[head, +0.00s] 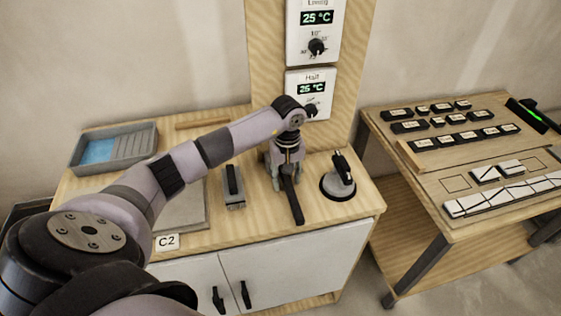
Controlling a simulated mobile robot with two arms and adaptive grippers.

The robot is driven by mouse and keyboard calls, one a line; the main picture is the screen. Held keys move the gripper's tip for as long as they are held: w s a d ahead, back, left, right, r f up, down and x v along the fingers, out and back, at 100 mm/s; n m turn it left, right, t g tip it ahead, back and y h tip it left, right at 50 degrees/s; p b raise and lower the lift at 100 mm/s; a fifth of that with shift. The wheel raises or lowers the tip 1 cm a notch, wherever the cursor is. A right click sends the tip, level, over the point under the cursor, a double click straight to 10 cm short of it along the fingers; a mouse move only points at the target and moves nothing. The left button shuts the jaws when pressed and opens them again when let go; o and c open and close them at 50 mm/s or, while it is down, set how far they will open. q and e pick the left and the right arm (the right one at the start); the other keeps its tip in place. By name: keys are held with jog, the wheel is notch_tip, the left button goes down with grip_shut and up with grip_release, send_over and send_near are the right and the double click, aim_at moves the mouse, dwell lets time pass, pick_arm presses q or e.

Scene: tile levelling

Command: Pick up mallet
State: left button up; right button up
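The mallet (293,203) lies on the wooden top of the cabinet, and its dark handle points toward the front edge. Its far end is hidden under my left gripper (284,182). My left gripper reaches down from above with its fingers close around the far part of the mallet. I cannot tell whether the fingers are pressed on it or still apart from it. My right gripper is not in view.
A black-handled grey tool (234,190) lies left of the mallet and a suction lifter (338,184) stands right of it. A grey tray (130,147) sits far left. Thermostat panels (310,84) stand behind. A table (430,187) with tiles is at right.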

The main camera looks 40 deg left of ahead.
pick_arm(q)
grip_shut()
dwell(0.3)
jog(key=shift+r, duration=0.1)
dwell(0.4)
